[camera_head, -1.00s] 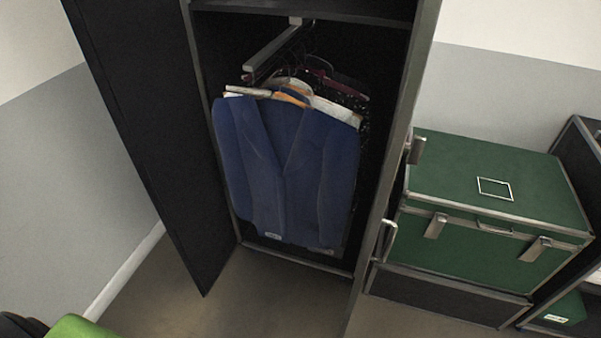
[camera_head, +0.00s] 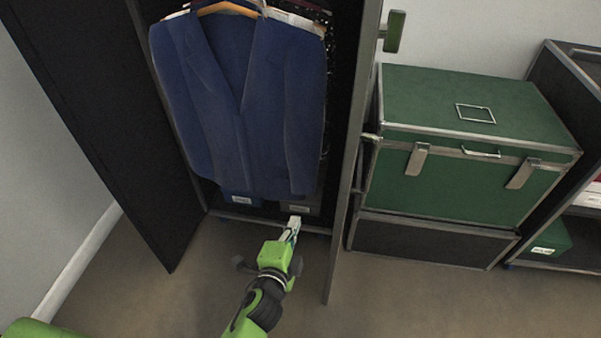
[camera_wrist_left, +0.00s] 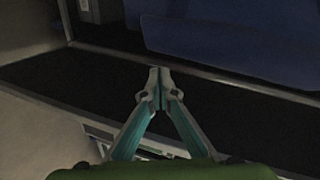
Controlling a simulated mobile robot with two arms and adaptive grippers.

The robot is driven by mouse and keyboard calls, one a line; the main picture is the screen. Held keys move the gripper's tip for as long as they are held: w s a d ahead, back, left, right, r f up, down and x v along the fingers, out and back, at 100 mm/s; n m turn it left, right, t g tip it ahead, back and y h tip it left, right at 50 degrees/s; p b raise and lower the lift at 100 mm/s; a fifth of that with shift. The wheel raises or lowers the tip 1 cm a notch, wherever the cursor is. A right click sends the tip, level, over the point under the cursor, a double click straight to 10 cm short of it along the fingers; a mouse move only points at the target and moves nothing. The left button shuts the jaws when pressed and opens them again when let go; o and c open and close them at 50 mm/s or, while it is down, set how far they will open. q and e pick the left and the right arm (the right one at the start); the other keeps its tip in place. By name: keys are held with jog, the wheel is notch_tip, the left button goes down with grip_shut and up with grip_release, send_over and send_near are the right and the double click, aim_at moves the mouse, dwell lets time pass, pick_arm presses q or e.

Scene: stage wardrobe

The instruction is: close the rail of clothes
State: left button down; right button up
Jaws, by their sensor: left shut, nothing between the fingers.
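The clothes hang inside an open dark wardrobe (camera_head: 340,110). In front is a blue jacket (camera_head: 240,110) on an orange-brown hanger (camera_head: 227,9), with more hangers and a dark sparkly garment behind it. The rail itself is above the head view. My left gripper (camera_head: 292,224) is shut and empty, just below and in front of the jacket's hem, near the wardrobe's bottom edge. In the left wrist view its fingertips (camera_wrist_left: 155,88) meet, with a blue surface (camera_wrist_left: 225,45) beyond them. My right gripper is not in view.
The wardrobe's left door (camera_head: 90,110) stands open, and a second upright panel edge (camera_head: 345,200) stands at its right. Right of it, a green trunk (camera_head: 460,170) sits on a dark base. Boxes (camera_head: 240,199) lie in the wardrobe's bottom. The floor (camera_head: 170,300) in front is clear.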

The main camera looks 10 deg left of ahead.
pick_arm(q)
notch_tip(320, 180, up, 10)
jog(key=w+a+r+m+t+b, duration=0.1)
jog(key=w+m+t+b, duration=0.1)
jog(key=t, duration=0.1)
send_near(303, 147)
jog(key=shift+y, duration=0.4)
jog(key=w, duration=0.5)
jog(key=shift+w+d+f, duration=0.15)
jog(key=shift+w, duration=0.9)
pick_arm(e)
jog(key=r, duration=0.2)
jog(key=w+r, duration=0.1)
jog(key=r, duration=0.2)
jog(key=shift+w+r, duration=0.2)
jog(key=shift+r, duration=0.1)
